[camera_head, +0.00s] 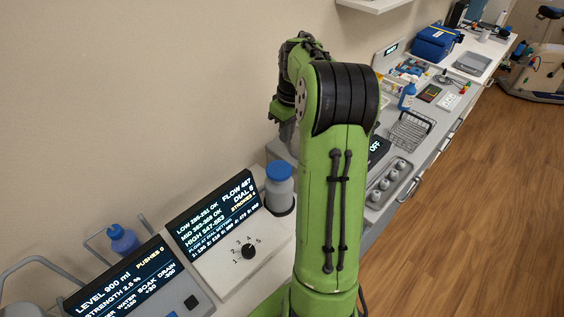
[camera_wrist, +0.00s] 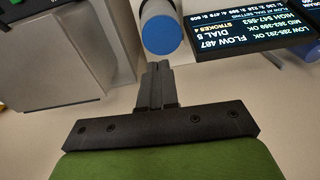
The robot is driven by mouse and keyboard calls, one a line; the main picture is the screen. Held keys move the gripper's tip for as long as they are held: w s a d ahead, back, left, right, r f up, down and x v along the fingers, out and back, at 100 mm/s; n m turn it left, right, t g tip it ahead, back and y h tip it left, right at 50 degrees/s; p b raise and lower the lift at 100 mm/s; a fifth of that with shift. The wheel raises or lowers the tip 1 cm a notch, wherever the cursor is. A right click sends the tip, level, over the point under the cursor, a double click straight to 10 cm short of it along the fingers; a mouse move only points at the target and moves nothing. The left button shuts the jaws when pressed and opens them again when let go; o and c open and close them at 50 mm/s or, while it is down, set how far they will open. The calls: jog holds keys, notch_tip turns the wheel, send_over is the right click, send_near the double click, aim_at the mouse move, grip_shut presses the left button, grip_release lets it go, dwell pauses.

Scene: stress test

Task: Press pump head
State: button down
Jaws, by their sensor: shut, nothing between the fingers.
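The pump, a grey cylinder with a blue domed head (camera_head: 279,171), stands on the counter right of a flow display (camera_head: 212,213). The blue head also shows in the wrist view (camera_wrist: 161,36), just beyond my fingertips. My gripper (camera_wrist: 157,68) is shut and empty, its tips pointing at the near side of the head; I cannot tell whether they touch. The display reads DIAL 5 and STROKES 4. A black dial knob (camera_head: 248,251) sits on the panel below it.
A grey boxy unit (camera_wrist: 62,60) is left of the pump in the wrist view. Farther along the counter are a wire rack (camera_head: 411,131), a blue spray bottle (camera_head: 407,96) and a blue box (camera_head: 436,42).

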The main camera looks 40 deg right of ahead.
aim_at(281, 169)
jog(key=f, duration=0.7)
jog(key=w+f+b, duration=0.1)
jog(key=f, duration=0.3)
jog(key=shift+a+f, duration=0.3)
jog(key=shift+f, duration=0.05)
